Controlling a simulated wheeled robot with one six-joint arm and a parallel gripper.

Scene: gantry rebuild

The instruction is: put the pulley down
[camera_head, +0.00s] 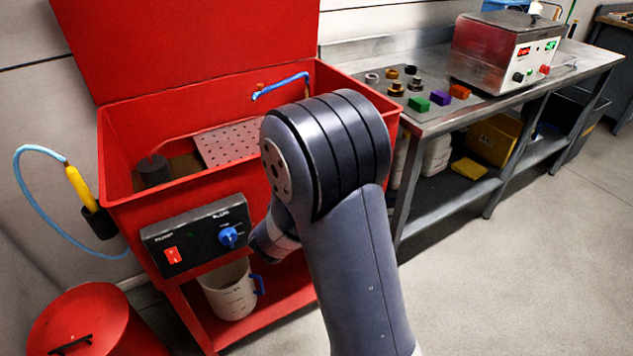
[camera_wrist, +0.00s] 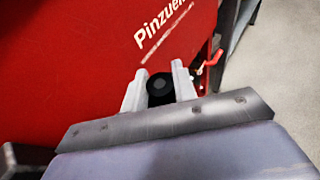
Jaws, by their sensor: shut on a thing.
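In the wrist view my gripper (camera_wrist: 157,80) is shut on a small black round part, the pulley (camera_wrist: 160,88). The pulley sits between the two light grey fingertips, and its lower side is hidden by the gripper body. The fingertips are in front of a red panel with white lettering. In the head view my arm hides the gripper and the pulley.
A red parts washer (camera_head: 122,222) with a raised lid stands at left, with a perforated tray (camera_head: 228,146) inside. A steel bench (camera_head: 425,125) carries a metal bath unit (camera_head: 490,52). A red valve handle (camera_wrist: 214,58) sits right of the fingers. Floor at right is clear.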

